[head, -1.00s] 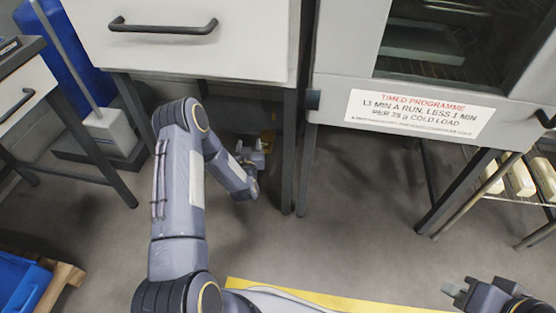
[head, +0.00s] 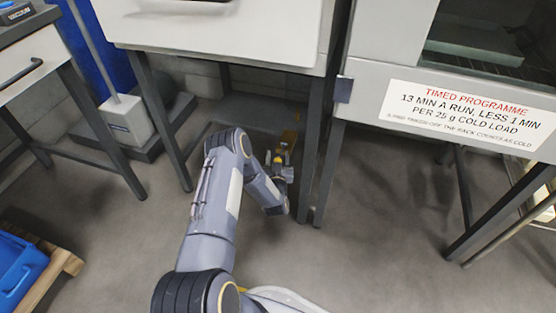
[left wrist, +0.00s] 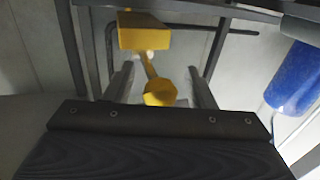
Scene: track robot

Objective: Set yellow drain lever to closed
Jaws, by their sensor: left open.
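The yellow drain lever shows in the left wrist view as a thin arm with a round yellow knob (left wrist: 160,93), running up to a yellow block (left wrist: 145,36). In the head view a yellow part (head: 289,139) shows low under the bench. My left gripper (head: 282,166) is under the bench, close to the yellow parts. In the left wrist view its two fingers (left wrist: 160,72) are apart, one on each side of the knob, with a gap on both sides. Whether the knob lies fully between the fingertips in depth I cannot tell. My right gripper is out of view.
Dark bench legs (head: 308,145) stand just right of my left gripper, under a white drawer unit (head: 225,35). An oven with a timed-programme sign (head: 465,112) is at the right. A blue cylinder (left wrist: 293,80) shows in the wrist view. Open floor lies in front.

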